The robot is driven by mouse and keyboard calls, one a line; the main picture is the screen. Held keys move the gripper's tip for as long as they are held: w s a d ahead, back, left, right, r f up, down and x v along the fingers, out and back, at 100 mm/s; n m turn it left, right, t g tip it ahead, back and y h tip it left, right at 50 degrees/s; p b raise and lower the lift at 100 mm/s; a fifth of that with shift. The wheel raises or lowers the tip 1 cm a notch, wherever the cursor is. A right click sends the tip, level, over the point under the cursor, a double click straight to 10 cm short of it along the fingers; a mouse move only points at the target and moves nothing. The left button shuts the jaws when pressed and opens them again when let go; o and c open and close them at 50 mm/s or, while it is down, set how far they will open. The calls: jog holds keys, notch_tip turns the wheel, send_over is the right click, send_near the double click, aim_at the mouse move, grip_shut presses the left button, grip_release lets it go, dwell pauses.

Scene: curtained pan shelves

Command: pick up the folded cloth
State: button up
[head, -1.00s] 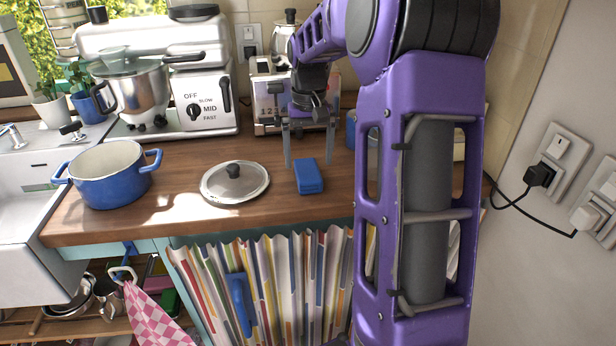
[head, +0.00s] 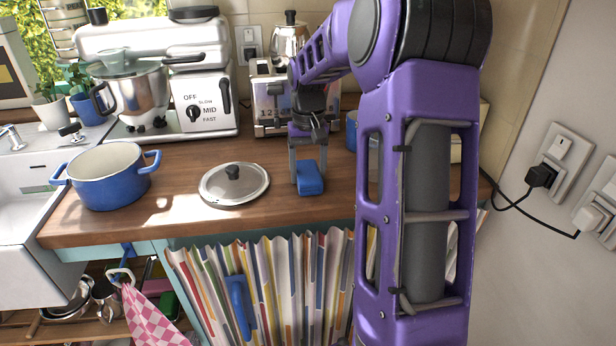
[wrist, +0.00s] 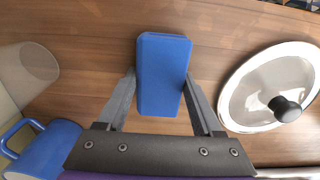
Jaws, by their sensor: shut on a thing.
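The folded cloth (head: 310,180) is a small blue block-like bundle on the wooden counter, right of the pan lid. In the wrist view the folded cloth (wrist: 163,72) lies between the two grey fingers, its long side running away from the wrist. My gripper (head: 307,174) points down at the counter with a finger on each side of the cloth. In the wrist view my gripper (wrist: 161,80) is shut on it, both fingers against its sides. The cloth appears to be at counter level; I cannot tell whether it touches the wood.
A glass lid (head: 234,185) lies close left of the cloth, with a blue pot (head: 106,176) further left. A toaster (head: 267,105) and mixer (head: 170,75) stand behind. A striped curtain (head: 290,290) hangs below.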

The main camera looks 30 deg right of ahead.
aim_at(308, 171)
notch_tip(308, 171, up, 10)
jog(key=shift+r+p, duration=0.1)
jog(key=shift+p, duration=0.8)
jog(key=o, duration=0.9)
jog(key=shift+c, duration=0.2)
grip_shut()
jog(key=shift+s, duration=0.1)
